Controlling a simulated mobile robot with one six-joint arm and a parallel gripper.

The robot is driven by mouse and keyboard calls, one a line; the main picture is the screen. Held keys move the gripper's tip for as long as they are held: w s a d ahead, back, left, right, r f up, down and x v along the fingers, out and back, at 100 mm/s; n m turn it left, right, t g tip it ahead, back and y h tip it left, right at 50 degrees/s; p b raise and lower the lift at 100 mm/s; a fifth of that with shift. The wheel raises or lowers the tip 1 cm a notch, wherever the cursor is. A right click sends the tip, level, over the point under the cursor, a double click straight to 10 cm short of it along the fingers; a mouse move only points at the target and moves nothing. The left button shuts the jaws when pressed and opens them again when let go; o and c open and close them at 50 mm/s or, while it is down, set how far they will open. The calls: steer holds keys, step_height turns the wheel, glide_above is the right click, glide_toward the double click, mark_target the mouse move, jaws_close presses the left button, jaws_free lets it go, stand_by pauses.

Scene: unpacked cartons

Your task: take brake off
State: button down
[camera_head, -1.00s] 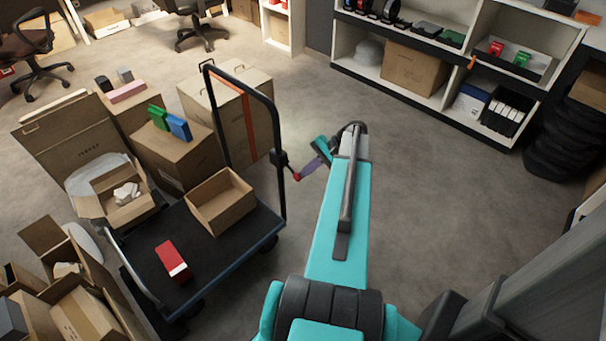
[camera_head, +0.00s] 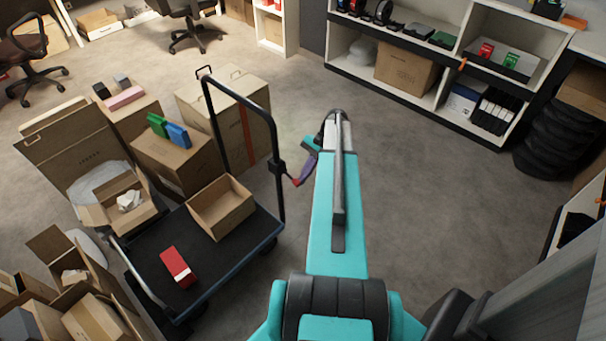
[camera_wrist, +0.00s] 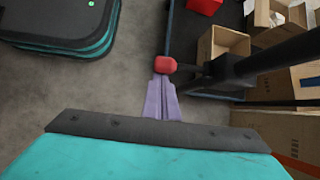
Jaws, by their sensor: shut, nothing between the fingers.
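The brake looks like a short lever with a red knob (camera_head: 296,183) on a black clamp (camera_head: 278,167) on the cart's handle post. In the wrist view the red knob (camera_wrist: 165,65) is right at my fingertips, and the dark clamp and post run off to its right. My gripper (camera_head: 302,178) has purple fingers, shut together with nothing between them. In the wrist view my gripper (camera_wrist: 163,78) points at the knob's near side. It is at or very close to the knob; I cannot tell whether they touch.
The cart deck (camera_head: 215,262) carries an open carton (camera_head: 221,208) and a red box (camera_head: 178,267). Cartons crowd the cart's left and far sides. Shelving (camera_head: 430,108) stands at the back right. The floor right of my arm is clear.

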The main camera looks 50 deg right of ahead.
mark_target(296, 179)
steer(key=shift+w+a+r+p, duration=0.1)
steer(key=shift+w+r+p, duration=0.1)
steer(key=shift+r+p, duration=0.6)
steer(key=shift+w+a+r+p, duration=0.1)
steer(key=shift+w+r+p, duration=0.05)
steer(key=shift+r+p, duration=0.55)
steer(key=shift+r, duration=0.2)
steer(key=shift+r+p, duration=0.6)
steer(key=shift+r, duration=0.1)
steer(key=shift+d, duration=0.1)
